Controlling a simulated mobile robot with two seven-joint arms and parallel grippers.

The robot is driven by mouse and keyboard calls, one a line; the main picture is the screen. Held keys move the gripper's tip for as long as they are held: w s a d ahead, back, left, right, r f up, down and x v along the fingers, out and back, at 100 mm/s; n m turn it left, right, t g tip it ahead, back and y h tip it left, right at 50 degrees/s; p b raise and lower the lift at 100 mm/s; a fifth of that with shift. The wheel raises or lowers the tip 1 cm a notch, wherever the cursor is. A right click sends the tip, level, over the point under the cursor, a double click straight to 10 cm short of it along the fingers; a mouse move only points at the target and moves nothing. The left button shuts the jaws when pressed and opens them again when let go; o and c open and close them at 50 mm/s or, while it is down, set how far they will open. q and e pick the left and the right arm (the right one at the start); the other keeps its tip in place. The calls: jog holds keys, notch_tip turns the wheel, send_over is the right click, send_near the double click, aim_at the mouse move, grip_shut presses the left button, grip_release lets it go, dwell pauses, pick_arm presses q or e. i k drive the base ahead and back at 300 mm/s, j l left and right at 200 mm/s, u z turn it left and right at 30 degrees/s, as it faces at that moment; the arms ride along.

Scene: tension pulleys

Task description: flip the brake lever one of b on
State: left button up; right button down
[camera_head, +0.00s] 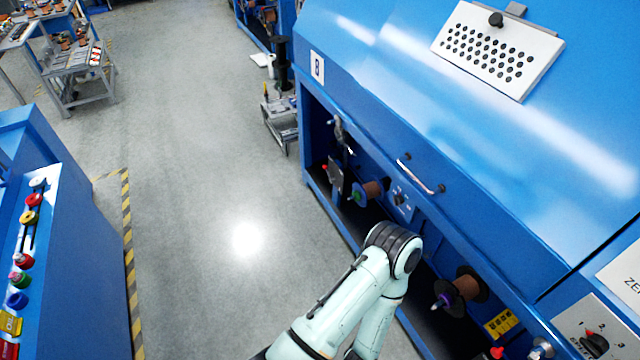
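A blue machine (470,130) fills the right side and bears a white label (317,67) that reads as B or 8. In its lower opening are a spool with a green rim (364,193) and a copper-coloured spool (463,289). A small panel (400,203) with a dark knob sits between them. A grey bracket (336,178) with a red tip stands left of the green spool. I cannot tell which part is the brake lever. One pale arm of mine reaches up from the bottom and bends before the opening, hiding part of it. Neither gripper is in view.
A blue cabinet (70,250) with coloured knobs stands at left, beside yellow-black floor tape (130,285). The grey floor (215,170) between is clear. A control panel with a rotary switch (594,341) is at lower right. A cart (77,75) stands at the back left.

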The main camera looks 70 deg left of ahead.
aim_at(333, 179)
jog(key=k+u, duration=0.1)
jog(key=u, duration=0.25)
jog(key=k+u, duration=0.1)
jog(key=u, duration=0.25)
jog(key=k+u, duration=0.15)
jog(key=u, duration=1.3)
jog(key=i+j+z, duration=0.1)
jog(key=i+j, duration=0.25)
jog(key=i+j+z, duration=0.15)
jog(key=i+j, duration=0.2)
jog(key=i, duration=0.2)
jog(key=i+j+z, duration=0.1)
jog(key=i+j, duration=0.3)
jog(key=i+j+z, duration=0.1)
jog(key=i+j, duration=0.3)
jog(key=i+j+z, duration=0.15)
jog(key=i+j, duration=0.25)
jog(key=j, duration=0.15)
jog(key=i+j+z, duration=0.1)
jog(key=i+j, duration=0.25)
jog(key=j, duration=0.15)
jog(key=i+j+z, duration=0.1)
jog(key=i+j, duration=0.25)
jog(key=j, duration=0.2)
jog(key=i+j+z, duration=0.15)
jog(key=i+j, duration=0.15)
jog(key=j, duration=0.25)
jog(key=i+u, duration=0.25)
jog(key=k+l, duration=0.05)
